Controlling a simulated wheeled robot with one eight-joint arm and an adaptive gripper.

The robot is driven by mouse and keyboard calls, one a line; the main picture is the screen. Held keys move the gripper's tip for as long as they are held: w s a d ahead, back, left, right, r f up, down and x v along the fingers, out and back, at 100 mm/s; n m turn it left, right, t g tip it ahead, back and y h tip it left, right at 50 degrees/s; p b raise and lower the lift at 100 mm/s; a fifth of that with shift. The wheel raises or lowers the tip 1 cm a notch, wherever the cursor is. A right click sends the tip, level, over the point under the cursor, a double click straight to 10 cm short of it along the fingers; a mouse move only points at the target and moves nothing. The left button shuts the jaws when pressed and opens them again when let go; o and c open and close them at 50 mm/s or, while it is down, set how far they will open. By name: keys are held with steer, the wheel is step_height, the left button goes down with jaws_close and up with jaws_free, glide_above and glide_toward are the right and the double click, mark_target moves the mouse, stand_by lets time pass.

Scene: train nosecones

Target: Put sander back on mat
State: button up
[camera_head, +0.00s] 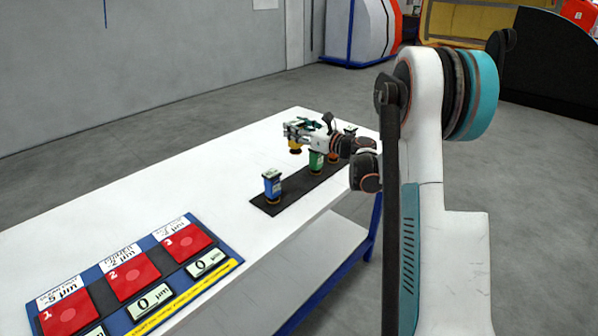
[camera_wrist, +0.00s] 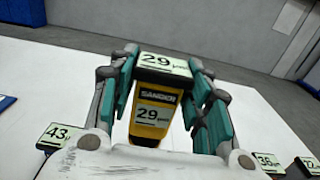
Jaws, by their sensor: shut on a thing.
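A yellow sander (camera_wrist: 155,112) with a black top and "29 µm" labels is between the teal fingers of my gripper (camera_wrist: 163,62) in the wrist view. My gripper (camera_head: 298,131) is shut on it. In the head view the yellow sander (camera_head: 295,147) shows partly below the fingers, beyond the mat's far edge. I cannot tell whether it touches the table. The dark mat (camera_head: 293,198) lies along the table's near right side. A blue sander (camera_head: 272,187) and a green sander (camera_head: 316,162) stand upright on it, apart, with an orange one (camera_head: 333,158) partly hidden by my wrist.
The white table (camera_head: 130,190) is bare left of the mat. A blue-edged board (camera_head: 228,250) with red numbered pads lies at its near left. In the wrist view, labelled sander tops show at left (camera_wrist: 60,134) and right (camera_wrist: 268,161). A grey wall (camera_head: 140,60) stands behind.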

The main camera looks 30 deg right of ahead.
step_height(320, 180, down, 14)
steer(key=b, duration=0.4)
steer(key=shift+r, duration=0.25)
steer(key=shift+f, duration=0.15)
steer(key=o, duration=1)
steer(key=shift+s, duration=0.25)
steer(key=shift+p+v, duration=1.65)
steer(key=shift+v, duration=4.15)
